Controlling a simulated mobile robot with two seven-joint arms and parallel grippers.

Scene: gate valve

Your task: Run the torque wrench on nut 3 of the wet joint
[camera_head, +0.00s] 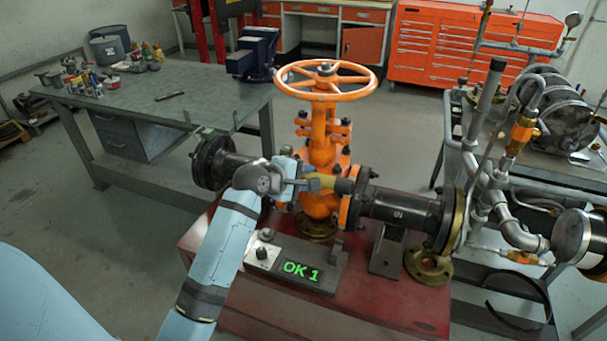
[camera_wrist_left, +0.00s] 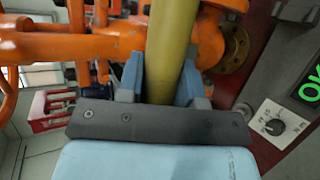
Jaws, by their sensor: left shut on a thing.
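My left gripper (camera_head: 300,180) is shut on the torque wrench (camera_head: 343,185), around its yellow handle, in front of the orange gate valve (camera_head: 322,145). In the left wrist view the handle (camera_wrist_left: 172,40) runs up between the two pale blue fingers. The wrench's dark end lies by the flanged joint (camera_head: 356,199) to the right of the valve body; I cannot tell whether it sits on a nut. Single nuts are too small to number, and no joint is visibly marked wet. My right gripper is not in view.
The valve and its black pipe (camera_head: 400,206) stand on a red bench (camera_head: 400,302). A metal workbench (camera_head: 200,90) is at the left, with small items and a vise (camera_head: 253,52). Piping with gauges (camera_head: 480,160) crowds the right. Orange cabinets (camera_head: 425,50) are at the back.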

